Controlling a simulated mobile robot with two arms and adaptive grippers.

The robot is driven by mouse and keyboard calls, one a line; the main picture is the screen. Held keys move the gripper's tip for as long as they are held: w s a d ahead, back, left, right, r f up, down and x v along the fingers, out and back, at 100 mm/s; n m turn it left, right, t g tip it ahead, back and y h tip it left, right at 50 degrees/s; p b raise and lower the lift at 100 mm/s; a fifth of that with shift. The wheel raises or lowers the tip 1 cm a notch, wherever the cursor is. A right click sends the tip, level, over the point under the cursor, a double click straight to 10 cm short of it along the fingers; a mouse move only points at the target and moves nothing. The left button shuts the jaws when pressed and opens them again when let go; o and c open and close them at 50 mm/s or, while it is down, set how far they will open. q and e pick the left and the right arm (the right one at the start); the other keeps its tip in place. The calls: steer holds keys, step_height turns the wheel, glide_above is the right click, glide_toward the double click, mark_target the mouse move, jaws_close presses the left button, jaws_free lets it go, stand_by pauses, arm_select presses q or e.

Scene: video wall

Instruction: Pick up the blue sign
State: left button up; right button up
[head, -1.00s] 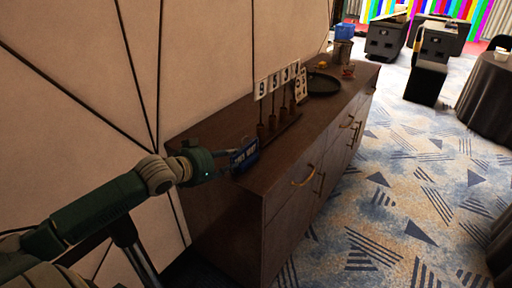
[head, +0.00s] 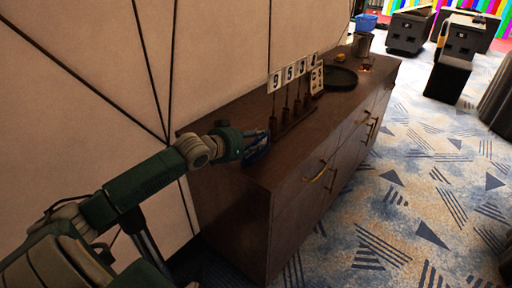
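The blue sign (head: 259,155) is at the near left end of the dark wooden cabinet's top. It is dark blue and partly hidden by my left gripper (head: 262,143), and its lettering cannot be read now. The gripper's dark fingers overlap the sign in the head view. I cannot tell whether they touch it or have closed on it. My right gripper is not in view.
The dark cabinet (head: 233,200) stands along the panelled wall. Behind the sign are number cards on posts (head: 292,75), a round black tray (head: 340,78), a metal canister (head: 362,44) and a blue bin (head: 366,22). Patterned carpet (head: 400,200) lies open at right.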

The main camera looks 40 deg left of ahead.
mark_target(265, 136)
arm_select(q)
steer(key=x, duration=0.5)
steer(key=shift+r+p, duration=0.2)
steer(key=shift+p, duration=0.15)
steer(key=shift+c, duration=0.5)
jaws_close()
